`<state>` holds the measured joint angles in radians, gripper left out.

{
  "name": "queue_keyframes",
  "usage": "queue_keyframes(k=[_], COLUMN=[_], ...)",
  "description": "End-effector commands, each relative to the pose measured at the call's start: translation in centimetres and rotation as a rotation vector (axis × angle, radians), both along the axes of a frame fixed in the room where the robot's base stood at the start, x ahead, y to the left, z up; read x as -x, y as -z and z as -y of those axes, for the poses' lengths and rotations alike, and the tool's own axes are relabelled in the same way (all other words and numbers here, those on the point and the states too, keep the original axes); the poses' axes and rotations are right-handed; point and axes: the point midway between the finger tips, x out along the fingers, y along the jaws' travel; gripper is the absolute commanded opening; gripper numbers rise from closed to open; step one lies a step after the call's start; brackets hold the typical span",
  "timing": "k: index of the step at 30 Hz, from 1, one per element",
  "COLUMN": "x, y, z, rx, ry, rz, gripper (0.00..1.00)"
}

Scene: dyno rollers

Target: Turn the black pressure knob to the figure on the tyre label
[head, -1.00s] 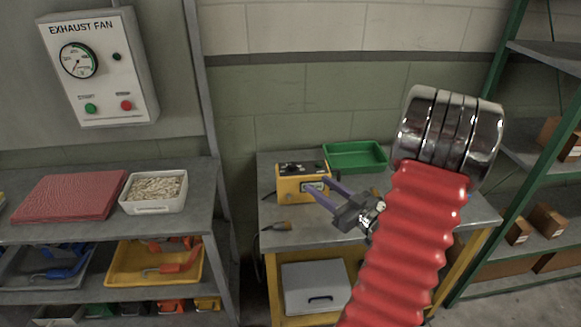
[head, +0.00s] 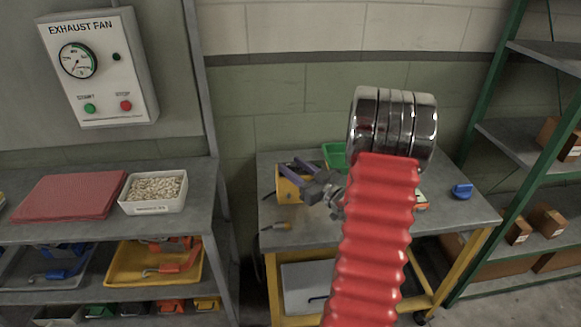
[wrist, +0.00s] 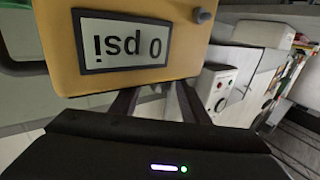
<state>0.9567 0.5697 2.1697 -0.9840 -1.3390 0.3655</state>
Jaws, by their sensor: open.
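A yellow box (head: 289,190) stands on the grey bench, mostly hidden behind my gripper and arm in the head view. In the wrist view the yellow box (wrist: 215,60) is close up, with a display (wrist: 125,42) reading "0 psi" upside down.
Shelving (head: 525,145) stands right. An exhaust fan panel (head: 100,68) hangs left above another bench. My red arm blocks the middle.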

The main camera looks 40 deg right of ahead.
Motion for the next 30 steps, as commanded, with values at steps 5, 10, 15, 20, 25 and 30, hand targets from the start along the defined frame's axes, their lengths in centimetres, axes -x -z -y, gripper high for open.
queue_keyframes(k=[5, 10, 15, 20, 25, 30], x=[-1.04, -1.11, -1.09, -1.09, -1.09, -1.09], y=[-0.03, -0.03, -0.03, -0.02, -0.02, -0.02], z=[-0.06, -0.04, -0.05, -0.06, -0.06, -0.06], rx=[0.000, -0.001, -0.001, -0.001, -0.001, -0.001], ry=[-0.001, -0.001, -0.001, -0.001, -0.001, -0.001], rz=[0.001, 0.001, 0.001, 0.000, 0.000, 0.000], gripper=[0.41, 0.41, 0.37, 0.25, 0.13, 0.01])
